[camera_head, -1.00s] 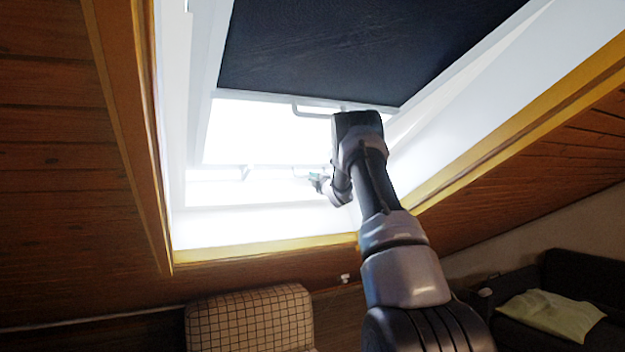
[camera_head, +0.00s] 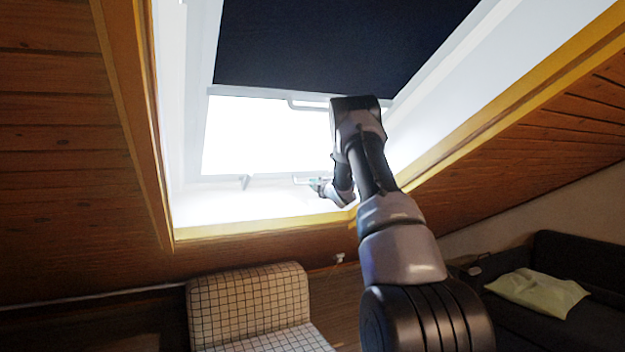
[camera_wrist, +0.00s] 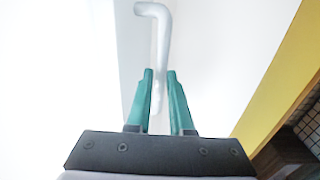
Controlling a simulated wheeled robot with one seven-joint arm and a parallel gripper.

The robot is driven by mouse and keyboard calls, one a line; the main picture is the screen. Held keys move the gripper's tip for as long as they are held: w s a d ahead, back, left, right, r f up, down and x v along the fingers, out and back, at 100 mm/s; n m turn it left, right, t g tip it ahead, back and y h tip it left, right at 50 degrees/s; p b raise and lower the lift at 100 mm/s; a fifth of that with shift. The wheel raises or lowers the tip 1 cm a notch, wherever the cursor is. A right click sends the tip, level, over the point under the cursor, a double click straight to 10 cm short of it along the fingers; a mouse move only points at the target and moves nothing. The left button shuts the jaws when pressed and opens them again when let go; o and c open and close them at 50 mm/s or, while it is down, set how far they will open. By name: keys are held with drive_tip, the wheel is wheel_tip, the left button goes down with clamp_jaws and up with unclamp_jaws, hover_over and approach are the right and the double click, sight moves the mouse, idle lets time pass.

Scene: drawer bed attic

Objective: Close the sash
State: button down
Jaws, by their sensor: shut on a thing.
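The sash (camera_head: 222,181) is the white-framed pane of the roof window, with bright glass and a dark blind (camera_head: 320,45) over its upper part. Its lower rail sits close to the bottom of the white window frame; glare hides whether a gap is left. A thin pale handle (camera_head: 302,180) is at the lower rail. My gripper (camera_head: 317,185) is at this handle, small and partly covered by my arm. In the wrist view, the teal fingers of my gripper (camera_wrist: 159,88) are shut on the bent white handle (camera_wrist: 160,35), which passes between them.
A yellow wooden trim (camera_head: 260,226) borders the window opening, with sloped wood panelling around it. A checked chair (camera_head: 250,300) stands below. A dark sofa (camera_head: 575,275) with a pale cushion (camera_head: 538,291) is at the lower right. A blind pull bar (camera_head: 308,104) is above the glass.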

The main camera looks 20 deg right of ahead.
drive_tip(key=shift+s+d+f, duration=0.1)
drive_tip(key=shift+s+f, duration=0.15)
drive_tip(key=shift+f, duration=0.5)
drive_tip(key=c, duration=0.8)
unclamp_jaws()
drive_tip(key=shift+r, duration=0.1)
drive_tip(key=shift+w+r, duration=0.1)
drive_tip(key=shift+r, duration=0.05)
drive_tip(key=s, duration=1.1)
drive_tip(key=shift+d, duration=0.15)
drive_tip(key=shift+w, duration=0.1)
